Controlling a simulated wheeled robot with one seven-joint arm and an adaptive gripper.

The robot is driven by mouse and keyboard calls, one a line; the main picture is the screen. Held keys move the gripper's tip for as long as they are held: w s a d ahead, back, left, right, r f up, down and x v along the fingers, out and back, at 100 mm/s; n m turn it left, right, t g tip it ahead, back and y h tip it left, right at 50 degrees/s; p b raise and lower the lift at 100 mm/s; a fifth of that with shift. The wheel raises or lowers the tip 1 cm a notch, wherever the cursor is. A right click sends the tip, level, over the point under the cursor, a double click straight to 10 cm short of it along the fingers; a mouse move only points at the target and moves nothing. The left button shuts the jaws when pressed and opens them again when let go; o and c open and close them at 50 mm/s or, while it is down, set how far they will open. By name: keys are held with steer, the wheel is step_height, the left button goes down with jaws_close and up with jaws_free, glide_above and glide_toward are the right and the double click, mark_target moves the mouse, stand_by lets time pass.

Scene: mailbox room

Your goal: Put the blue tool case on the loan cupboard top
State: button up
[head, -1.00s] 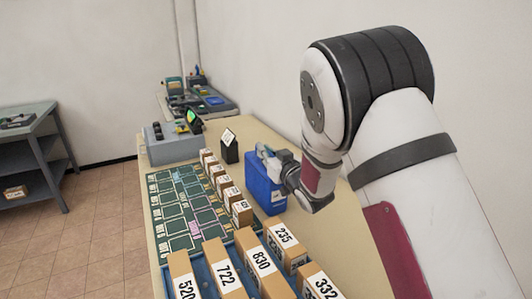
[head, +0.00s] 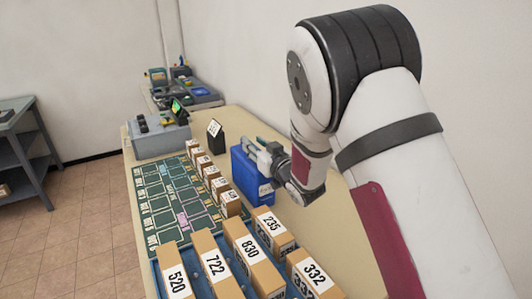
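The blue tool case (head: 248,180) stands upright on the tan bench, right of the green board, in the head view. My gripper (head: 258,155) is at the upper right part of the case, close to its top. The fingers are small and overlap the case, so I cannot tell whether they are open, shut or gripping a handle. My arm comes in from the right. No loan cupboard can be clearly identified in this view.
Numbered boxes (head: 246,262) fill a blue tray at the front of the bench (head: 318,222). Several small boxes (head: 211,172) line the green board (head: 162,197). A black sign (head: 215,135) stands behind the case. A grey shelf unit (head: 22,150) stands at far left, with open floor (head: 85,215) between.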

steer(key=v, duration=0.9)
steer(key=shift+s, duration=0.15)
steer(key=shift+o, duration=0.6)
steer(key=shift+s+d+r, duration=0.1)
steer(key=shift+s+d, duration=0.15)
steer(key=shift+d, duration=0.05)
steer(key=m+p, duration=0.3)
steer(key=p, duration=0.4)
glide_toward(252, 169)
step_height(252, 169, up, 3)
steer(key=w+d, duration=0.1)
steer(key=d, duration=0.2)
steer(key=x, duration=1.4)
steer(key=shift+r, duration=0.4)
steer(key=shift+w, duration=0.1)
